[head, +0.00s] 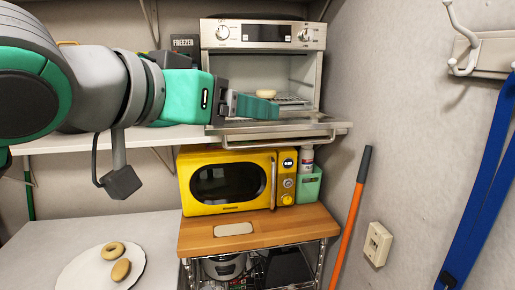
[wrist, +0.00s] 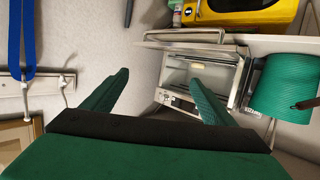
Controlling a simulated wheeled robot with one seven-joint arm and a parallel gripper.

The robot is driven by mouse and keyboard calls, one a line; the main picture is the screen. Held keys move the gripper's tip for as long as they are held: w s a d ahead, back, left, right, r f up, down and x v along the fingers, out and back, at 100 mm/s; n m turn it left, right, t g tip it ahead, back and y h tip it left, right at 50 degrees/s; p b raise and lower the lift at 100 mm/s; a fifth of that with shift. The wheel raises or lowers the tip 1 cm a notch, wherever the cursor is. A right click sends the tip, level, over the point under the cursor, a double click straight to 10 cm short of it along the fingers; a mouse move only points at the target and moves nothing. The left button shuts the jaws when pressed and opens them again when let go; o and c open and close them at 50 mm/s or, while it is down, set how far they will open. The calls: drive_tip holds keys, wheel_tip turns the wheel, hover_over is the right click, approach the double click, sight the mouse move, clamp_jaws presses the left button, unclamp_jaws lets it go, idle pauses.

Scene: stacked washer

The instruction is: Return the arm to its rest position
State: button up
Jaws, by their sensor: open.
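My arm reaches in from the upper left of the head view, and my gripper (head: 258,105) is in front of the open toaster oven (head: 265,35). The oven's door (head: 285,130) is folded down below the gripper. A pale round bagel-like piece (head: 266,94) lies on the rack inside, just past the fingers. In the wrist view my gripper (wrist: 158,88) has its two green fingers wide apart with nothing between them. The oven also shows there (wrist: 215,70), behind and beside the right finger. Whether the fingers touch the door is unclear.
A yellow microwave (head: 228,183) stands on a wooden-topped cart (head: 258,230) below the shelf (head: 90,140). A plate (head: 75,275) with two bagels is at lower left. An orange pole (head: 348,225) leans at the right wall. A blue strap (head: 487,185) hangs from a hook rack.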

drive_tip(key=w+a+f+n+t+h, duration=0.1)
drive_tip(key=w+a+f+n+t, duration=0.35)
drive_tip(key=f, duration=0.25)
drive_tip(key=w+a+f+n+t+h, duration=0.1)
drive_tip(key=w+a+f+n+t, duration=0.3)
drive_tip(key=f, duration=0.4)
wheel_tip(320, 180, down, 26)
drive_tip(key=s+d+r+n+t+y, duration=0.1)
drive_tip(key=s+d+n+y, duration=0.2)
drive_tip(key=n+y, duration=0.55)
drive_tip(key=s+d+f+m+g+y, duration=0.2)
drive_tip(key=s+d+f, duration=0.1)
drive_tip(key=s+f, duration=0.55)
drive_tip(key=s+d+f+m+g+y, duration=0.1)
drive_tip(key=s+d+f+g+y, duration=0.15)
drive_tip(key=s+f, duration=0.6)
drive_tip(key=s+d+f+m+g+h, duration=0.1)
drive_tip(key=s+f+m, duration=0.3)
drive_tip(key=s, duration=0.6)
drive_tip(key=s+d+f+m+g+h, duration=0.1)
drive_tip(key=s+f+m, duration=0.3)
drive_tip(key=s, duration=0.6)
drive_tip(key=shift+d+f+h, duration=0.5)
drive_tip(key=shift+d+h, duration=0.1)
drive_tip(key=shift+d, duration=0.3)
